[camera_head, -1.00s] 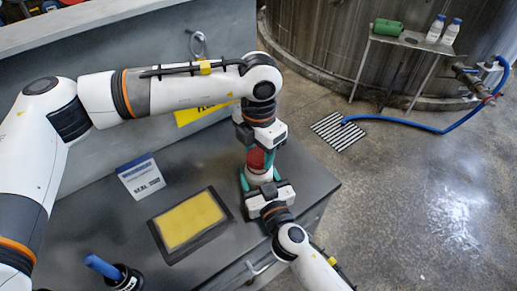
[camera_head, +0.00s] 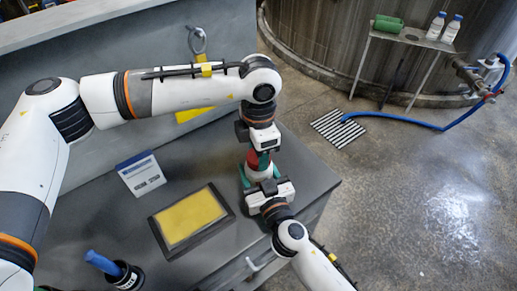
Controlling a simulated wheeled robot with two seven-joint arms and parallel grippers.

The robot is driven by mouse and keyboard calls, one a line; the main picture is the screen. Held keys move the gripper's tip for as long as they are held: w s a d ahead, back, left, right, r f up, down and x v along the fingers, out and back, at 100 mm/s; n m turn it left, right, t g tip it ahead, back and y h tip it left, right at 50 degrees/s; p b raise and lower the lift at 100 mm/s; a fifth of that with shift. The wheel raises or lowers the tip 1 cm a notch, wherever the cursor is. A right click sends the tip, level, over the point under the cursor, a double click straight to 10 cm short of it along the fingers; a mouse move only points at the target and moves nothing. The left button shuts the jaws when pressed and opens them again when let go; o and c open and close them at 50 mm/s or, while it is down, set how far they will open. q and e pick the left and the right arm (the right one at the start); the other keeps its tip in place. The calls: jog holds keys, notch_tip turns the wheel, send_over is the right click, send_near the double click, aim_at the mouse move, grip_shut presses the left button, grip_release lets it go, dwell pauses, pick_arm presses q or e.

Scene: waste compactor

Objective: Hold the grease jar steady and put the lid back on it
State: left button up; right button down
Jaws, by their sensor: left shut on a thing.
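The grease jar (camera_head: 258,174) stands on the grey bench top near its right end, a pale body mostly hidden by my grippers. The red lid (camera_head: 253,158) shows just above it, between the teal fingers of my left gripper (camera_head: 258,158), which points down from above and is shut on it. Whether the lid touches the jar's rim cannot be told. My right gripper (camera_head: 259,176) comes from the front, with its teal fingers on both sides of the jar, shut on it.
A yellow pad in a dark frame (camera_head: 191,221), a white-and-blue label card (camera_head: 141,174) and a black cup with a blue handle (camera_head: 122,274) occupy the bench left of the jar. A raised grey wall (camera_head: 100,110) stands behind. The bench edge is close on the right.

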pick_arm(q)
jog(key=m, duration=1.1)
jog(key=shift+m, duration=0.4)
jog(key=m, duration=0.4)
jog(key=shift+m, duration=0.3)
jog(key=m, duration=0.7)
jog(key=shift+w, duration=0.1)
jog(key=m, duration=0.4)
jog(key=shift+m, duration=0.3)
jog(key=m, duration=0.3)
jog(key=shift+d, duration=0.1)
jog(key=o, duration=0.9)
jog(key=shift+o, duration=0.2)
